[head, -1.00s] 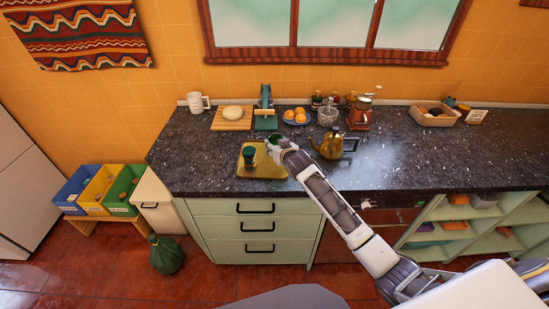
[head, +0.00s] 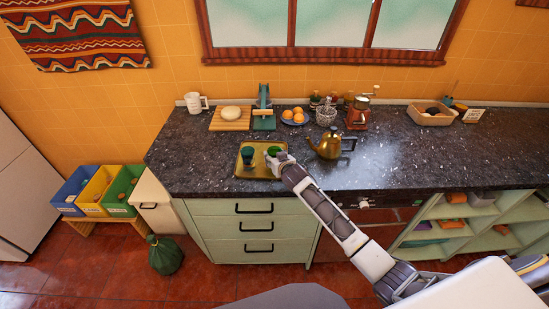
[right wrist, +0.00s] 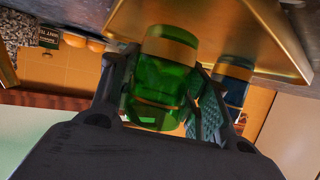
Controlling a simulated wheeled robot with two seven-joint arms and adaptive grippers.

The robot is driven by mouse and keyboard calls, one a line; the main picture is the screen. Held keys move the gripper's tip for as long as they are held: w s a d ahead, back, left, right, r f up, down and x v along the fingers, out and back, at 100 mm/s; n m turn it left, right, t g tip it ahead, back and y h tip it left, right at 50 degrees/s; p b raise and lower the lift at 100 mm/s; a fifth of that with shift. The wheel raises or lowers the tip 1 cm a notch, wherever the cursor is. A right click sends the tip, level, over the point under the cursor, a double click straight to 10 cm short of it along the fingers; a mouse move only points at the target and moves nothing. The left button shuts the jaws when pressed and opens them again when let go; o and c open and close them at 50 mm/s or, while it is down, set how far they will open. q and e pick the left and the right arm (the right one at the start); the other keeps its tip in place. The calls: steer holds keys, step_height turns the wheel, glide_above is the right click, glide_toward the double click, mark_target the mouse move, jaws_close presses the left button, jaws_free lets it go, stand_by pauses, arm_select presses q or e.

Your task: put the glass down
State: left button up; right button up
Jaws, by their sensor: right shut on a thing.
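The green glass (head: 273,151) with a gold band is at the right side of the golden tray (head: 262,173) on the counter. My right gripper (head: 281,157) is shut on it. In the right wrist view the green glass (right wrist: 163,85) stands between the two fingers (right wrist: 160,95), its gold-banded end close to the tray (right wrist: 270,35). I cannot tell if it touches the tray. A second, dark teal glass (head: 248,155) stands on the tray's left part; it also shows in the right wrist view (right wrist: 233,80). My left gripper is not in view.
A brass kettle (head: 327,144) stands just right of the tray. Behind are a wooden board with dough (head: 230,126), a green press (head: 263,122), a plate of oranges (head: 295,118) and a red grinder (head: 358,118). The counter left of the tray (head: 190,160) is clear.

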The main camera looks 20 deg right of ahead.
steer(key=shift+f, duration=0.2)
steer(key=shift+f, duration=0.15)
steer(key=o, duration=1)
steer(key=shift+o, duration=0.2)
steer(key=shift+r, duration=0.2)
steer(key=shift+v, duration=2)
steer(key=v, duration=0.8)
steer(key=shift+b, duration=0.4)
steer(key=shift+d+f, duration=0.1)
